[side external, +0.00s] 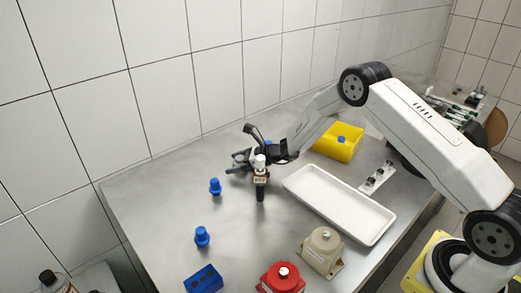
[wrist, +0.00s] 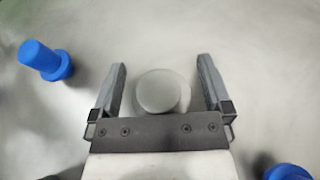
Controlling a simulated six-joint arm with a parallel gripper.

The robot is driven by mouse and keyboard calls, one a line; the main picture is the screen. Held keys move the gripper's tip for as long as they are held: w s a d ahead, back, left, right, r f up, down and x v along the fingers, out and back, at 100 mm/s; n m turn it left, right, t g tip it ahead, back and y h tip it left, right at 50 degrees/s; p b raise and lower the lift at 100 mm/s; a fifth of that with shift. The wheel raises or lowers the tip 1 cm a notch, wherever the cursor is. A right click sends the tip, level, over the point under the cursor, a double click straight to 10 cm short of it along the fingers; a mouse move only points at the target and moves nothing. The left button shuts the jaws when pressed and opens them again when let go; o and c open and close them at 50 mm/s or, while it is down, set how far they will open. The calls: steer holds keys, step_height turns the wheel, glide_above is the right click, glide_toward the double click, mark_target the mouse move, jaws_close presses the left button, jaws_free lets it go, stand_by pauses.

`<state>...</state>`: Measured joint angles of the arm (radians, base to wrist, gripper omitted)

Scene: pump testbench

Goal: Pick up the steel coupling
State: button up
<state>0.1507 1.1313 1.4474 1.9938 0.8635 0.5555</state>
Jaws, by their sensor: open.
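A round, light grey piece (wrist: 158,91), which looks like the steel coupling, sits between the fingers of my gripper (wrist: 162,82) in the wrist view. The fingers are open, with a gap visible on each side of it. In the side external view my gripper (side external: 261,197) points down over the middle of the metal table. I cannot make out the grey piece there; the gripper seems to hide it. How far the fingertips are above the table is hard to tell.
Blue fittings (side external: 215,186) (side external: 202,237) stand left of my gripper; one shows in the wrist view (wrist: 45,60). A white tray (side external: 305,199) lies to the right. Yellow (side external: 336,146), beige (side external: 322,250), red (side external: 281,279) and blue (side external: 203,279) blocks stand around. A grey holder (side external: 378,177) is beyond the tray.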

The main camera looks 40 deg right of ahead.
jaws_close()
steer(key=shift+r, duration=0.1)
stand_by(0.4)
steer(key=shift+r, duration=5)
